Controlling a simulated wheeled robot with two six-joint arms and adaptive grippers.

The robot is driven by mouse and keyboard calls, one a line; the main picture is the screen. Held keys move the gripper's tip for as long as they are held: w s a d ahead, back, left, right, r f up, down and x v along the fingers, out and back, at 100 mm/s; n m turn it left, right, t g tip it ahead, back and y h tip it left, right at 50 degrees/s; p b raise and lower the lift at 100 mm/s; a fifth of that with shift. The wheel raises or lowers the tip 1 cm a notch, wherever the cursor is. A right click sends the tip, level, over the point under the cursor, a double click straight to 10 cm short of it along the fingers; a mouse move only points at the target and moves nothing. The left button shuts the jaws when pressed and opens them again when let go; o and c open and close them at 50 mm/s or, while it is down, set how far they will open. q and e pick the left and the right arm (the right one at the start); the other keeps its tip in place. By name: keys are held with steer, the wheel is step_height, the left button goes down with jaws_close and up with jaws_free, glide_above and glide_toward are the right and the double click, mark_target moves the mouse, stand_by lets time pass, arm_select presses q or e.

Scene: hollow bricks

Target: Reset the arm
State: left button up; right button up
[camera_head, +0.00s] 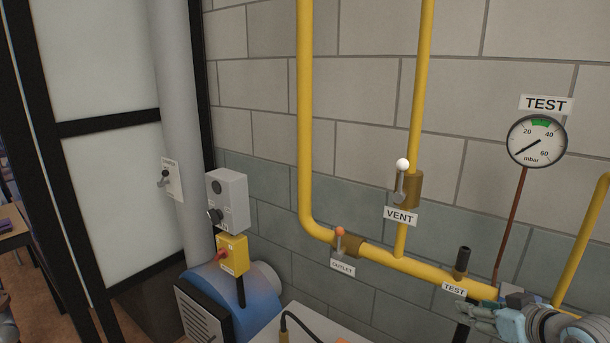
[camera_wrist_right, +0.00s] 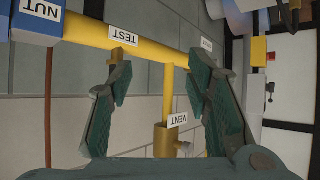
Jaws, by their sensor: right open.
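My right gripper (camera_head: 480,316) is at the lower right of the head view, in front of the yellow pipe near the TEST label. In the right wrist view my right gripper (camera_wrist_right: 158,75) has its two fingers spread wide, with nothing between them. The wrist picture is upside down. Beyond the fingers it shows the yellow pipe (camera_wrist_right: 168,95), the TEST label (camera_wrist_right: 125,36) and the VENT label (camera_wrist_right: 178,120). My left gripper is not in the head view.
The yellow pipe (camera_head: 305,110) runs along the block wall with a VENT valve (camera_head: 407,188) and an OUTLET valve (camera_head: 347,241). A pressure gauge (camera_head: 537,141) hangs at right. A blue blower (camera_head: 235,297), switch box (camera_head: 228,200) and grey column (camera_head: 178,100) stand left.

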steer(key=s+a+f+g, duration=0.2)
steer(key=s+a+f, duration=0.2)
steer(key=s+f, duration=0.3)
steer(key=s+a+f+g+h, duration=0.1)
steer(key=s+a+f, duration=0.3)
steer(key=s+f, duration=0.25)
steer(key=s+a+f+g, duration=0.2)
steer(key=s+a+f, duration=0.1)
steer(key=s+f, duration=0.35)
steer(key=s+a+f+m+g+h, duration=0.1)
steer(key=s+a+f+g+h, duration=0.1)
steer(key=s, duration=1)
step_height(320, 180, down, 21)
steer(key=s+d+g, duration=0.2)
steer(key=s+d, duration=0.1)
steer(key=s+f+m+g, duration=0.1)
steer(key=s+f, duration=1)
steer(key=s, duration=0.2)
steer(key=shift+d, duration=0.1)
